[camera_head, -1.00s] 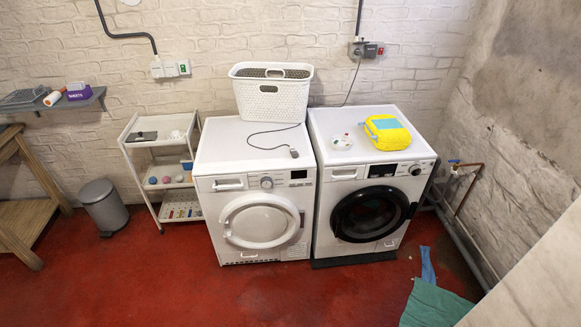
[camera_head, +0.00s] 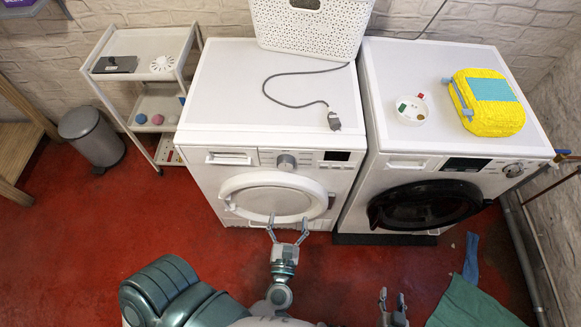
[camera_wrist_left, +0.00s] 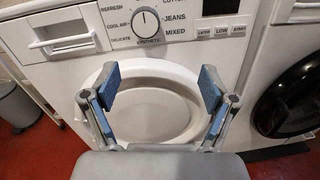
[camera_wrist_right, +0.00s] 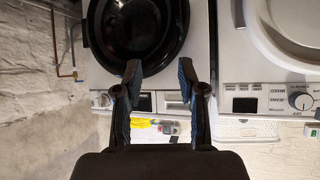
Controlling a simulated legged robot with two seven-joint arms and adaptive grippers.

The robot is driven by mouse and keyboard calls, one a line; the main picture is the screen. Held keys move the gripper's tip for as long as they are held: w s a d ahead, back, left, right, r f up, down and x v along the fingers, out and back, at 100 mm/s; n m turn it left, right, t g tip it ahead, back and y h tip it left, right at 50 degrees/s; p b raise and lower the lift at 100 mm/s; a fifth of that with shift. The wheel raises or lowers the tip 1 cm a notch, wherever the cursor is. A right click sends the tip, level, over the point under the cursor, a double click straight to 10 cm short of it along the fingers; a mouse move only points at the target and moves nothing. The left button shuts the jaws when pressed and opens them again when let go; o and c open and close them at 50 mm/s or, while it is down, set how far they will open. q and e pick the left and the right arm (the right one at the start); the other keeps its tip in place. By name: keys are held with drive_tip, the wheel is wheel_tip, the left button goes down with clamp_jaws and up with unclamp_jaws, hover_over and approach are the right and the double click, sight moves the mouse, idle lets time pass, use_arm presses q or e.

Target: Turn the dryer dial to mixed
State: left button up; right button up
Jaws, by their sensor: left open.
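The dryer (camera_head: 250,185) is the left white machine, with a round door. Its grey dial (camera_head: 286,162) sits on the front panel and shows in the left wrist view (camera_wrist_left: 145,22), with its dark mark pointing roughly up. SYNTHETIC is printed below the dial; MIXED and JEANS are to its right. The dial also shows in the right wrist view (camera_wrist_right: 300,98), upside down. My left gripper (camera_head: 288,228) is open and empty in front of the dryer door, below the dial; its fingers frame the door in its wrist view (camera_wrist_left: 160,85). My right gripper (camera_head: 392,300) is open and empty (camera_wrist_right: 160,75), low before the washer.
A washer (camera_head: 370,160) with a black door stands right of the dryer. A white basket (camera_head: 310,25), a grey cable (camera_head: 290,105), a dish (camera_head: 412,108) and a yellow bag (camera_head: 492,105) lie on top. A trolley (camera_head: 120,50) and bin (camera_head: 90,135) are left; green cloth (camera_head: 470,305) lies right.

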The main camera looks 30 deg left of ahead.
use_arm(q)
drive_tip(key=a+n+y, duration=0.1)
drive_tip(key=n, duration=0.1)
drive_tip(key=p, duration=0.1)
approach(286, 167)
drive_tip(key=shift+g, duration=0.4)
drive_tip(key=x, duration=0.8)
drive_tip(key=shift+w+a+r, duration=0.2)
drive_tip(key=shift+w+r, duration=0.1)
drive_tip(key=shift+w+a, duration=0.1)
drive_tip(key=shift+w, duration=0.45)
use_arm(e)
drive_tip(key=shift+s+d+f+g+h, duration=0.15)
drive_tip(key=shift+s+d+g, duration=0.25)
drive_tip(key=shift+s+g, duration=0.25)
drive_tip(key=shift+s+d+f+g+h, duration=0.15)
drive_tip(key=shift+s+d+g, duration=0.3)
drive_tip(key=shift+s, duration=0.4)
drive_tip(key=shift+r, duration=0.1)
use_arm(q)
drive_tip(key=shift+a, duration=0.2)
drive_tip(key=c, duration=1)
drive_tip(key=shift+c, duration=0.9)
use_arm(e)
drive_tip(key=shift+a, duration=0.2)
